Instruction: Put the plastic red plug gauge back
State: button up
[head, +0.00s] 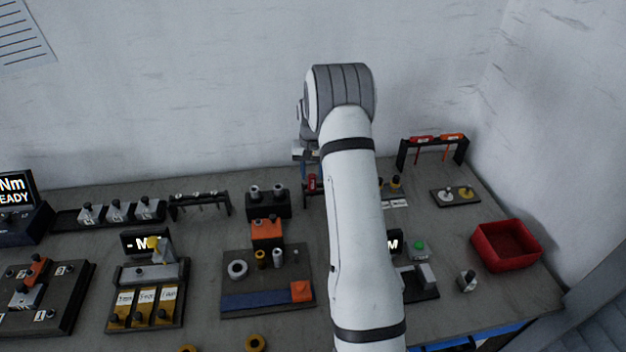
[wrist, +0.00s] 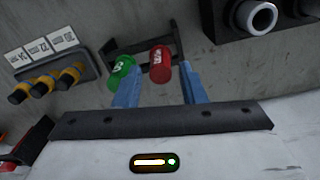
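The red plug gauge (wrist: 160,66), with white lettering on its handle, is at a small black rack (wrist: 146,42) in the wrist view, beside a green-handled gauge (wrist: 122,70). The red handle also shows in the head view (head: 312,182), just left of my arm. My gripper (wrist: 158,72) has its two blue fingers apart, with the red handle in the gap and clear space on both sides. The green handle is close to the left finger; I cannot tell whether they touch. In the head view my gripper (head: 304,168) is partly hidden behind my arm.
A black block with grey rings (wrist: 255,17) stands to the right of the rack in the wrist view; a holder with yellow-and-black pieces (wrist: 50,80) is to the left. A red bin (head: 506,246) and a rack with red and orange handles (head: 433,144) are at the right.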

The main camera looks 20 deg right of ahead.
jog(key=s+a+r+n+b, duration=0.1)
jog(key=s+a+r, duration=0.2)
jog(key=r, duration=0.5)
jog(key=s+a+r, duration=0.3)
jog(key=r, duration=0.5)
jog(key=s+a+r+n+t, duration=0.1)
jog(key=s+a+r+n, duration=0.3)
jog(key=s, duration=0.6)
jog(key=s+a+r+m+t, duration=0.1)
jog(key=s+a+r+t, duration=0.1)
jog(key=s+a, duration=0.55)
jog(key=s+f+n, duration=0.1)
jog(key=s+f, duration=0.1)
jog(key=s, duration=1)
jog(key=shift+a+f, duration=0.3)
jog(key=shift+a, duration=0.15)
jog(key=shift+s+a+n, duration=0.1)
jog(key=shift+n, duration=0.2)
